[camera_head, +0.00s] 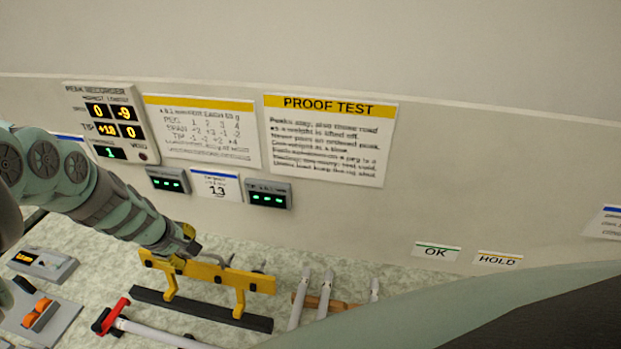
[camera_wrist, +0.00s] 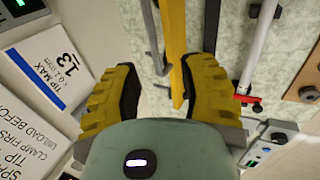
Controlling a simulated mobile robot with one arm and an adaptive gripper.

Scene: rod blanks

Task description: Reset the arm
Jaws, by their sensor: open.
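My arm reaches in from the left in the head view. My gripper (camera_head: 184,257) is at the left end of a yellow bar stand (camera_head: 210,272) on a black base (camera_head: 200,309). In the wrist view, my gripper's two yellow fingers (camera_wrist: 160,88) are spread apart with dark pads. The yellow bar (camera_wrist: 174,35) and a thin grey rod (camera_wrist: 151,30) show between and beyond them. I see nothing held, and I cannot tell whether the fingers touch the bar.
A white rod with a red clamp (camera_head: 110,317) lies in front of the stand. Several white rods (camera_head: 325,294) lean on a wooden rack to the right. A peak recorder (camera_head: 110,122) and notices are on the wall behind. OK (camera_head: 436,251) and HOLD (camera_head: 497,259) labels are further right.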

